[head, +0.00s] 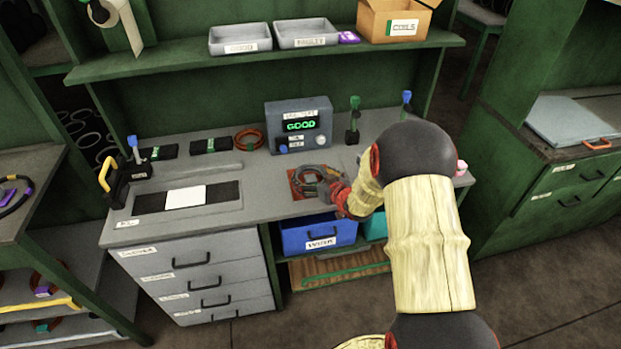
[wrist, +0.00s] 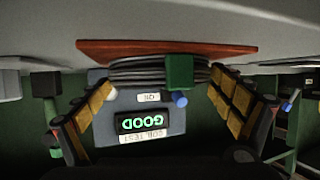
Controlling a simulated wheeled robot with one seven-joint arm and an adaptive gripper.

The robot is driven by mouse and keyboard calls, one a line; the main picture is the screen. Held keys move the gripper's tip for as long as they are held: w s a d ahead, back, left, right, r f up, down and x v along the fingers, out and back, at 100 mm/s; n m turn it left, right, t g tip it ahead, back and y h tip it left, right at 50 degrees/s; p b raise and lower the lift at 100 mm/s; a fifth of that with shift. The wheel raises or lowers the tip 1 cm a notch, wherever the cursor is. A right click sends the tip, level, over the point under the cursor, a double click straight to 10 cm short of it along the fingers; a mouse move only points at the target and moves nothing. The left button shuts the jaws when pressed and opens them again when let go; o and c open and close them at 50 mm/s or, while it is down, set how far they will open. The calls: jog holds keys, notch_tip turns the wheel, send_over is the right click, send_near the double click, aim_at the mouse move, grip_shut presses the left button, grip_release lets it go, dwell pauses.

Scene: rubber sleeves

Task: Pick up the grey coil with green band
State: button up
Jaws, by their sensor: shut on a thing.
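The grey coil (head: 309,174) with a green band sits at the reddish-brown pad (head: 297,192) on the bench in the head view. In the wrist view, which is upside down, the grey coil (wrist: 140,75) shows edge-on, with its green band (wrist: 180,72) facing the camera. My gripper (head: 333,188) reaches the coil from the right in the head view. In the wrist view my gripper (wrist: 159,80) has its two padded fingers on either side of the coil, shut on it. I cannot tell whether the coil touches the pad.
A test box (head: 298,126) reading GOOD stands behind the coil. An orange coil (head: 249,139) lies to its left. Small stands (head: 353,122) rise at the back right. A blue bin (head: 318,233) sits under the bench top, and a shelf (head: 270,57) with trays hangs above.

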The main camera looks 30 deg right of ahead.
jog(key=c, duration=0.6)
jog(key=shift+c, duration=0.7)
